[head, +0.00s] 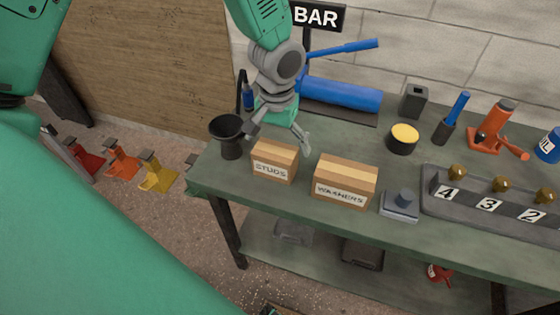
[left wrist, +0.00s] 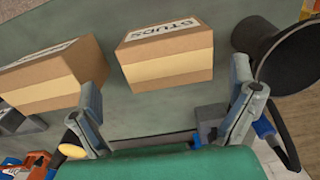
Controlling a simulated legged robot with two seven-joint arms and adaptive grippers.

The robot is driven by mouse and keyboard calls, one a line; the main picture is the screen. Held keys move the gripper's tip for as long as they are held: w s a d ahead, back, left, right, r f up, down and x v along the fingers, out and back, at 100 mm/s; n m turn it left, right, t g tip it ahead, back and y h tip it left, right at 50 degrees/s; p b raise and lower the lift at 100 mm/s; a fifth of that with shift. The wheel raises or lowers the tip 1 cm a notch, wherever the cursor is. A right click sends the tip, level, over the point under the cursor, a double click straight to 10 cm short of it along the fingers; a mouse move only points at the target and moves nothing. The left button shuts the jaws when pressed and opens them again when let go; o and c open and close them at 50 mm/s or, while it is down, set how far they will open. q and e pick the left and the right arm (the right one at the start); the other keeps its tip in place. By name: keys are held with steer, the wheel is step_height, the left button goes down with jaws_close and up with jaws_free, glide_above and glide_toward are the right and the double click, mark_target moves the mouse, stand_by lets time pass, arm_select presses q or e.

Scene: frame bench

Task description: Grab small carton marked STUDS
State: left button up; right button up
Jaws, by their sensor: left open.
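The small carton marked STUDS (head: 274,162) stands upright near the left end of the green bench. It is brown with a pale tape band along its top and a white label. It also shows in the left wrist view (left wrist: 168,52), at the top middle. My left gripper (head: 281,141) is open and empty just behind and above the carton. In the left wrist view its two fingers (left wrist: 168,103) are spread apart, with the carton beyond them and no visible contact. My right gripper is not in view.
The larger WASHERS carton (head: 343,182) stands close on the right, and a black funnel-shaped cup (head: 229,136) close on the left. A blue cylinder (head: 341,95) lies behind. A small grey device (head: 399,204) and a numbered tray (head: 432,207) are farther right.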

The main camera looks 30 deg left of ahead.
mark_target(274, 149)
arm_select(q)
steer(key=shift+w+f, duration=0.1)
steer(key=shift+f, duration=0.3)
steer(key=shift+a+f, duration=0.25)
steer(key=shift+a, duration=0.05)
steer(key=f, duration=0.2)
steer(key=a+f, duration=0.1)
steer(key=f, duration=0.1)
steer(key=shift+f, duration=0.4)
steer(key=shift+d+f, duration=0.15)
steer(key=shift+d, duration=0.05)
steer(key=shift+w+d, duration=0.1)
steer(key=shift+d, duration=0.3)
steer(key=c, duration=1)
steer(key=shift+c, duration=1.4)
steer(key=shift+a, duration=0.45)
steer(key=shift+c, duration=0.2)
